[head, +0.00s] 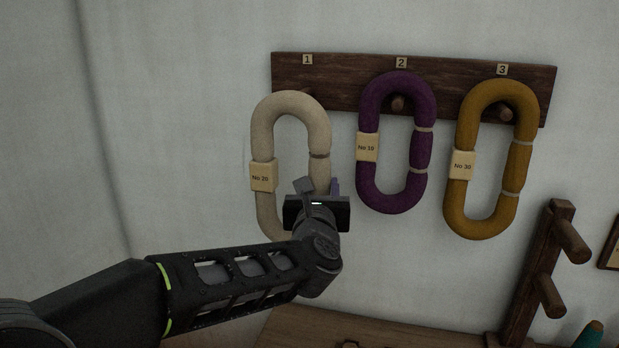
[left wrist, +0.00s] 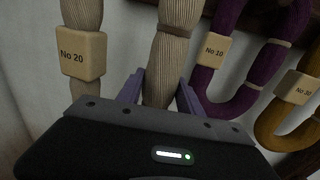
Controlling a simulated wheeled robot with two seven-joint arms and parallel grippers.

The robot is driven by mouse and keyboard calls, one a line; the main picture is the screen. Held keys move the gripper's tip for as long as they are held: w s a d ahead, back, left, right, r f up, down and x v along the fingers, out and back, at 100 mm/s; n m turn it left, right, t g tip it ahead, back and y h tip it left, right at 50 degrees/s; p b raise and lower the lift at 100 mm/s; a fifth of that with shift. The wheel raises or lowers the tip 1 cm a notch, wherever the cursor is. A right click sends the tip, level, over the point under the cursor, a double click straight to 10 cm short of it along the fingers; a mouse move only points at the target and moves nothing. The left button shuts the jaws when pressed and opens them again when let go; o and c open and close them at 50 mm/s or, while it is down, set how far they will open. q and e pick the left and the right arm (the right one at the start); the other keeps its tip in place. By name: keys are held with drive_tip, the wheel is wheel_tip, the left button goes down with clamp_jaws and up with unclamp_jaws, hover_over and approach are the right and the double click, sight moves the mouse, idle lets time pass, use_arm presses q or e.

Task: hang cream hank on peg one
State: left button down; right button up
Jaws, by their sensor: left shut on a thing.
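The cream hank (head: 262,130), an upright loop with a tag reading No 20, is in front of the peg board (head: 340,85) below the number 1. Peg one (head: 308,92) shows only in part behind the top of the loop, so I cannot tell whether the hank rests on it. My left gripper (head: 322,190) is shut on the hank's right strand, low down. In the left wrist view the strand (left wrist: 168,60) runs between the two purple fingers. The bottom of the hank is hidden behind my gripper. My right gripper is not in view.
A purple hank (head: 369,185) hangs on peg two, close to the right of my gripper. A mustard hank (head: 520,165) hangs on peg three. A wooden stand with pegs (head: 533,270) rises at the lower right from a wooden surface (head: 400,335). The wall at left is bare.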

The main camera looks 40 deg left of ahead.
sight(310, 171)
use_arm(q)
drive_tip(key=s+r, duration=0.1)
drive_tip(key=r, duration=0.1)
drive_tip(key=s+r, duration=0.1)
drive_tip(key=r, duration=0.1)
drive_tip(key=shift+s+a+r, duration=0.1)
drive_tip(key=shift+s+a, duration=0.1)
drive_tip(key=shift+s, duration=0.15)
drive_tip(key=shift+w, duration=0.2)
drive_tip(key=d+f+p+x, duration=0.1)
drive_tip(key=x, duration=0.6)
drive_tip(key=w+d+p+x, duration=0.1)
drive_tip(key=p+x, duration=0.1)
drive_tip(key=x, duration=0.5)
drive_tip(key=shift+w+f, duration=0.35)
drive_tip(key=shift+w, duration=0.2)
drive_tip(key=shift+d+f, duration=0.1)
drive_tip(key=shift+f, duration=0.05)
